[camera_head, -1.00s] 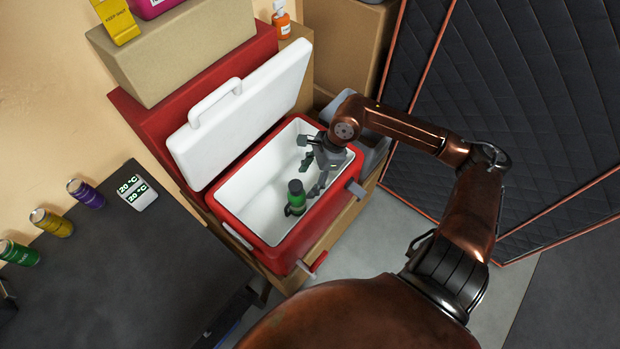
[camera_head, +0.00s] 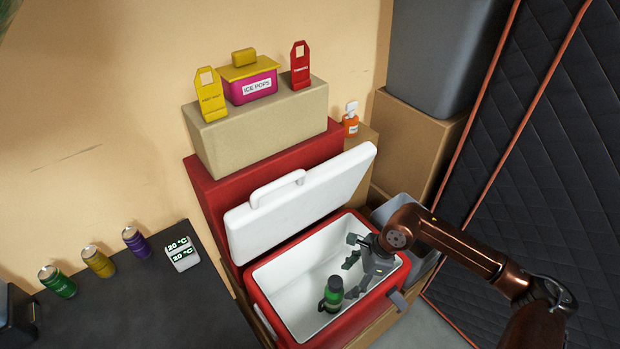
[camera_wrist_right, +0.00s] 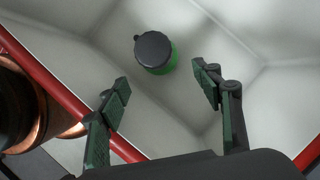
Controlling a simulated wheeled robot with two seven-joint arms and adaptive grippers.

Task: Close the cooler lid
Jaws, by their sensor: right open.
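The red cooler (camera_head: 357,320) has a white inside, and its white lid (camera_head: 300,205) with a handle stands open, tilted back at the rear. A green bottle with a dark cap (camera_head: 332,295) stands inside the cooler; it also shows in the right wrist view (camera_wrist_right: 155,52). My right gripper (camera_head: 352,252) is over the right part of the cooler's opening, fingers apart and empty. In the right wrist view the open fingers (camera_wrist_right: 162,88) point into the cooler, with the bottle beyond them and not between them. My left gripper is not in view.
Behind the lid a red box (camera_head: 205,185) carries a tan box (camera_head: 262,130) with an ice pops box (camera_head: 250,90) and tags. A dark table (camera_head: 140,300) with several cans stands at the left. A dark quilted panel (camera_head: 560,170) stands at the right.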

